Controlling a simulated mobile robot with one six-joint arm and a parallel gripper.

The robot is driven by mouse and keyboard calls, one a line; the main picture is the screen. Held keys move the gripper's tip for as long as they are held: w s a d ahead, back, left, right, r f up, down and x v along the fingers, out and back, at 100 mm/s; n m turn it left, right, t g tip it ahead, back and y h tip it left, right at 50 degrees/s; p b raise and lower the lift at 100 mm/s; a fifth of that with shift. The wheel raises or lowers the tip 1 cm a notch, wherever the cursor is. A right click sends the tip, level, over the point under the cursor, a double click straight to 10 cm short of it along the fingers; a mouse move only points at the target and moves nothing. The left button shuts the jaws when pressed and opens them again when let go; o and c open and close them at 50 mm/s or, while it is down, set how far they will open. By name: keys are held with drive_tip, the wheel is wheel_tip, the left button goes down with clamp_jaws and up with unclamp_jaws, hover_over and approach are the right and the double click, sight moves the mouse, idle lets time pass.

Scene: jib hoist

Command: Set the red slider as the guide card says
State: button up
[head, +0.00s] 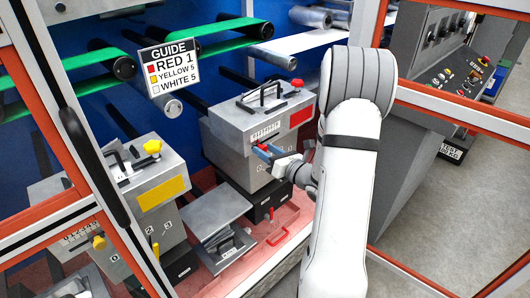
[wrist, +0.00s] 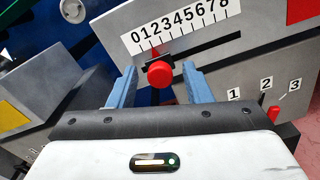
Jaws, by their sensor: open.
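The guide card (head: 170,66) reads RED 1, YELLOW 5, WHITE 5. The red slider's round knob (wrist: 160,73) sits in a slot under a 0 to 8 scale (wrist: 180,24), near its low end. Its pointer looks close to 1, but the exact mark is hard to read. My gripper (wrist: 160,75) is open, with one blue finger on each side of the knob and visible gaps between. In the head view my gripper (head: 268,151) is at the front of the grey box with the red plate (head: 301,116); it hides the knob there.
A box with a yellow plate (head: 164,193) stands to the left. Below the red box's scale is a red lever (wrist: 273,115) beside marks 1, 2, 3. A red handle (head: 278,227) stands on the ledge. Orange frame rails (head: 458,119) border the opening.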

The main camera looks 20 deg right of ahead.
drive_tip(key=shift+s, duration=0.1)
drive_tip(key=v, duration=0.7)
drive_tip(key=shift+s+b, duration=0.3)
drive_tip(key=shift+b, duration=0.05)
drive_tip(key=shift+d, duration=0.1)
drive_tip(key=s+a+r+n+g+y+p, duration=0.1)
drive_tip(key=s+a+r+n+g+y, duration=0.2)
drive_tip(key=a+n, duration=0.4)
drive_tip(key=s+a+r+n+g+y, duration=0.1)
drive_tip(key=a+n+g+y, duration=0.3)
drive_tip(key=a, duration=0.4)
drive_tip(key=s+a+r+n+g+h+p, duration=0.1)
drive_tip(key=s+a+n+g+h+p, duration=0.15)
drive_tip(key=s+a+n+g, duration=0.7)
drive_tip(key=s+d+r+n+t+h, duration=0.1)
drive_tip(key=s+d+r+n+h, duration=0.1)
drive_tip(key=d+n+h, duration=0.2)
drive_tip(key=s+d+r+n+t+h, duration=0.1)
drive_tip(key=s+d+r+n+h, duration=0.1)
drive_tip(key=n+h, duration=0.4)
drive_tip(key=d+r+n, duration=0.1)
drive_tip(key=d+n, duration=0.1)
drive_tip(key=n, duration=0.3)
drive_tip(key=shift+s+h+p, duration=0.35)
drive_tip(key=shift+s, duration=0.05)
